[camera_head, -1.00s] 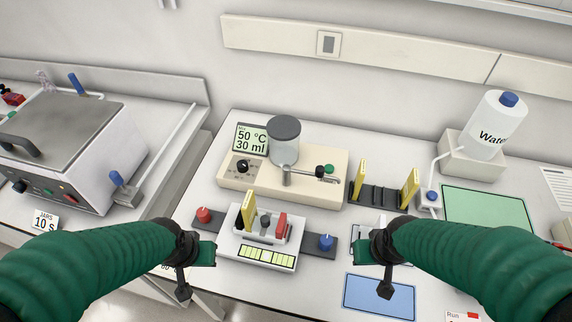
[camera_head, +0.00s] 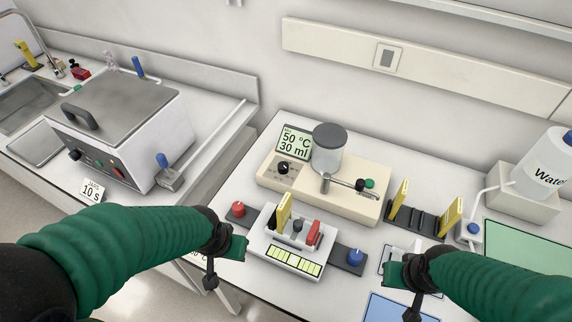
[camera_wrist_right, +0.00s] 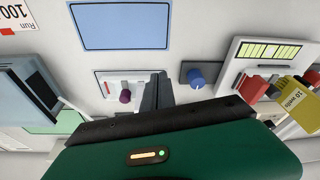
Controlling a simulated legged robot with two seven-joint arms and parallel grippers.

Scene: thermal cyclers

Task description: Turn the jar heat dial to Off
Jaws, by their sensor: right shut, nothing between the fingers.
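The beige heating unit (camera_head: 352,204) stands on the bench in the head view, with a display (camera_head: 294,143) reading 50 °C and 30 ml. A lidded clear jar (camera_head: 329,158) sits on it. A small black dial (camera_head: 284,168) with marks around it is below the display; its exact setting is too small to read. My left gripper (camera_head: 238,247) is in front and left of the unit, apart from the dial; its jaw state is unclear. My right gripper (camera_head: 393,273) is shut and empty, in front and right of the unit. It also shows in the wrist view (camera_wrist_right: 157,92).
In front of the unit is a white device (camera_head: 295,252) with yellow and red parts, between a red knob (camera_head: 238,209) and a blue knob (camera_head: 355,257). A black rack (camera_head: 425,221) stands right. A metal-lidded bath (camera_head: 120,110) with its own controls stands left.

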